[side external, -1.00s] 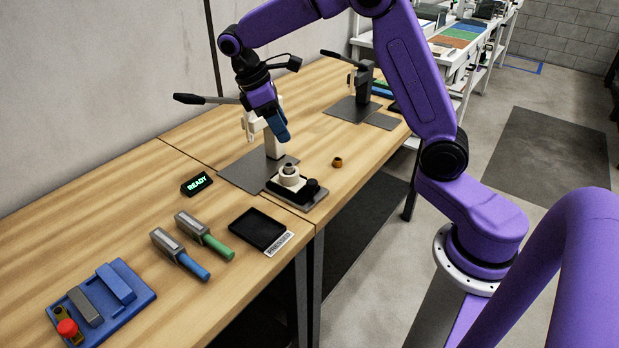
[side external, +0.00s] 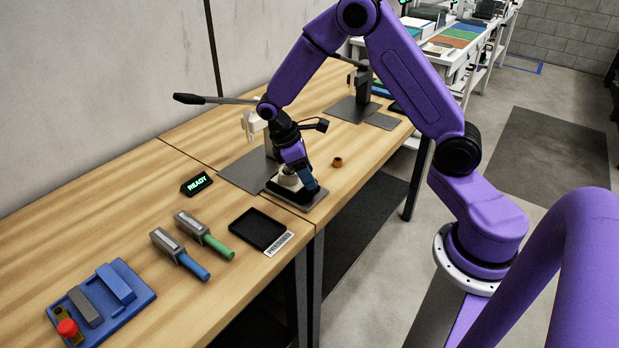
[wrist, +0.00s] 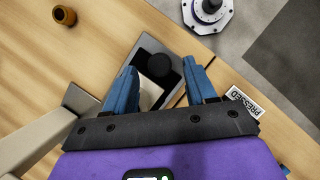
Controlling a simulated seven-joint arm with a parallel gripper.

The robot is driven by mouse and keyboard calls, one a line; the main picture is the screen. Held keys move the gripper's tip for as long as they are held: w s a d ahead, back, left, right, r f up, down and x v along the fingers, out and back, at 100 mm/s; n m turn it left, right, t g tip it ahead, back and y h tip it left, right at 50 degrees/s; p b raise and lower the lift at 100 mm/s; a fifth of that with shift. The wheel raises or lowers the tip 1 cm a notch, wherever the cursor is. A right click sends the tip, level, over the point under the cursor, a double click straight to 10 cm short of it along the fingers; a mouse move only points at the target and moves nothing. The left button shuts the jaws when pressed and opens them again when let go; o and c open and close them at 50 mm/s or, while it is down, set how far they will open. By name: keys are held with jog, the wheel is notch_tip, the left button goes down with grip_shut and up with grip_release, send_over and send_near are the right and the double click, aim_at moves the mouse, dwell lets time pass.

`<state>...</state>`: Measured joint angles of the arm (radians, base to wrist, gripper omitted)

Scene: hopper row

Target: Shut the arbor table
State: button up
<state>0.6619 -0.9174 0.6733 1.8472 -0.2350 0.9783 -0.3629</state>
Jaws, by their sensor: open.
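The arbor table, a grey plate (side external: 307,206) with a dark top, sits at the front of the lever press. It carries a pale holder (side external: 288,177) with a round piece on it. In the wrist view, a black round knob (wrist: 157,66) and the pale holder (wrist: 154,93) show between the fingers. My gripper (side external: 309,187), with blue fingers, is low over the knob end of the table. In the wrist view my gripper (wrist: 160,68) is open, with a finger on each side of the knob. I cannot tell whether they touch it. My gripper partly hides the knob side.
The press lever (side external: 205,99) sticks out left above the bench. A black tray labelled PRESSED (side external: 258,229), two tools with blue and green handles (side external: 195,240) and a READY display (side external: 197,184) stand to the left.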

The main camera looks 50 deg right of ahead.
aim_at(283, 169)
jog(key=shift+x, duration=1.1)
grip_shut()
jog(key=w, duration=0.9)
jog(key=shift+w, duration=0.2)
jog(key=shift+r, duration=0.1)
grip_release()
